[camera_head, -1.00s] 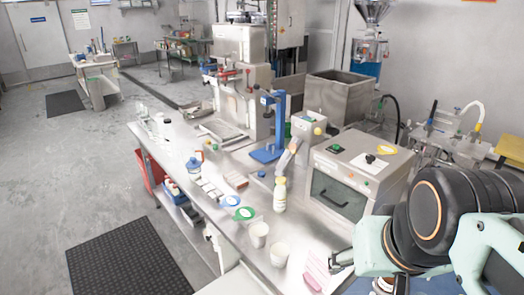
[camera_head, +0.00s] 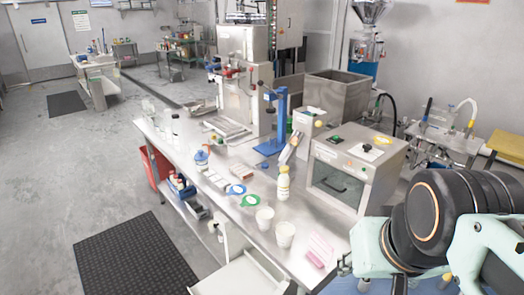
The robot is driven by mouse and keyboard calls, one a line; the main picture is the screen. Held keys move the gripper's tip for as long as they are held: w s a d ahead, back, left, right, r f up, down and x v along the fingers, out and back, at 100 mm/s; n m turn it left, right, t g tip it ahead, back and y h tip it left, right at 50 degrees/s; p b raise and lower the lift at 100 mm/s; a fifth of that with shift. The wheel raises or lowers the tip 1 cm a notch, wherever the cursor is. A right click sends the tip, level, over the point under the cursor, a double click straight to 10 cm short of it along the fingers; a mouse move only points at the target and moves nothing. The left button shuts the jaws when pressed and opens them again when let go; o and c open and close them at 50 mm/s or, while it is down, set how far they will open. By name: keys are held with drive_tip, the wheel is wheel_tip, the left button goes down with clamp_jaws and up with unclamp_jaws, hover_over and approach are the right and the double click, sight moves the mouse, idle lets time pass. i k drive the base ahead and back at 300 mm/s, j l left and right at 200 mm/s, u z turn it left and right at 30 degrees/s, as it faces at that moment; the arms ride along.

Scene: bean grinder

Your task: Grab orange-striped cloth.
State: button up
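A flat pink-and-white item with a darker pinkish-red end (camera_head: 318,252) lies on the steel table (camera_head: 340,218) near its front right end, left of my arm. I cannot tell whether it is the orange-striped cloth; no other cloth with clear orange stripes shows. My pale green and black arm fills the lower right of the head view. My gripper's fingers cannot be made out in this view.
Two white cups (camera_head: 285,233), a white bottle (camera_head: 284,183) and a green-rimmed disc (camera_head: 250,200) stand or lie left of the pink item. A grey boxy machine (camera_head: 350,170) stands behind it. A pale drawer or shelf (camera_head: 245,275) juts out at the table's front.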

sight(240, 169)
drive_tip(key=k+j, duration=0.2)
drive_tip(key=k, duration=0.15)
drive_tip(key=k+j, duration=0.2)
drive_tip(key=k+j+z, duration=0.15)
drive_tip(key=k+j, duration=0.35)
drive_tip(key=j, duration=0.55)
drive_tip(key=k+j+z, duration=0.1)
drive_tip(key=j, duration=0.25)
drive_tip(key=j+z, duration=0.1)
drive_tip(key=j, duration=0.7)
drive_tip(key=i+j, duration=0.15)
drive_tip(key=j, duration=0.2)
drive_tip(key=i+j, duration=0.15)
drive_tip(key=j, duration=0.25)
drive_tip(key=i+j+z, duration=0.1)
drive_tip(key=j, duration=0.25)
drive_tip(key=i+j, duration=0.15)
drive_tip(key=j, duration=0.25)
drive_tip(key=i+j+z, duration=0.1)
drive_tip(key=i+j, duration=0.25)
drive_tip(key=i+j+z, duration=0.1)
drive_tip(key=i+j, duration=0.25)
drive_tip(key=j, duration=0.2)
drive_tip(key=i+j, duration=0.3)
drive_tip(key=j, duration=0.2)
drive_tip(key=i+z, duration=0.05)
